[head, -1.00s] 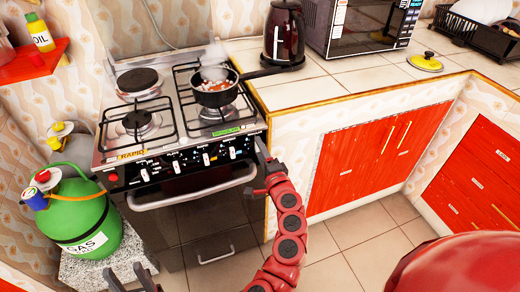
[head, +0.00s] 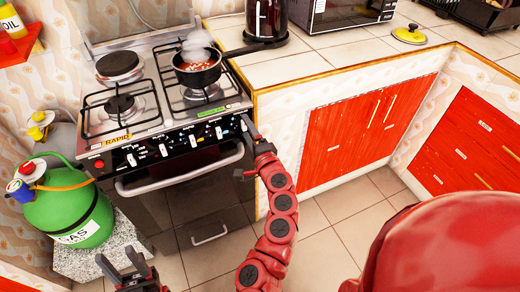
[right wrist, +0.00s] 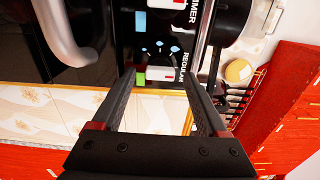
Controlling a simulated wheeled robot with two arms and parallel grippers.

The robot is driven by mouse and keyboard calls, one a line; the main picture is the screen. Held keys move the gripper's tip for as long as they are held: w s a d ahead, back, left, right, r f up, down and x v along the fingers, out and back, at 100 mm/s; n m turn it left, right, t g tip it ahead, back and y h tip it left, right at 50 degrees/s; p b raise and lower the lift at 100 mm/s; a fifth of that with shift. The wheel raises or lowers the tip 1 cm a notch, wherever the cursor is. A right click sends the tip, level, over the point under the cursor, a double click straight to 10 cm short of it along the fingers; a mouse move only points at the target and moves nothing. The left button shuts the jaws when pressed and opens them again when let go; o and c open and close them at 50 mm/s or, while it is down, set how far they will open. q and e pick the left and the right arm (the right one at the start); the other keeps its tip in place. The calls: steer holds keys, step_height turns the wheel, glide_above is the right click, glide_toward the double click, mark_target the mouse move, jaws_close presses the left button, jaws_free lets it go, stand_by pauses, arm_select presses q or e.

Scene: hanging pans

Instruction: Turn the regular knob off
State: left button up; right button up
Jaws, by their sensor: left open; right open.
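The regular knob (right wrist: 160,74) is a white knob beside the word REGULAR on the black panel in the right wrist view. It appears between the tips of my open right gripper (right wrist: 160,95), which looks empty; contact cannot be judged. In the head view my right gripper (head: 246,150) is at the right end of the stove's front panel and partly covers it. The stove (head: 215,238) has a row of white knobs along that panel. My left gripper (head: 122,270) is open and empty, low in front of the stove.
A green gas bottle (head: 62,212) stands at left. The counter with red doors (head: 340,130) is close to my right arm. An oven handle (head: 180,173) juts out below the knobs.

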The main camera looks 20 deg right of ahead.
steer(key=s+p, duration=0.4)
steer(key=s, duration=1.2)
steer(key=shift+s+d, duration=0.25)
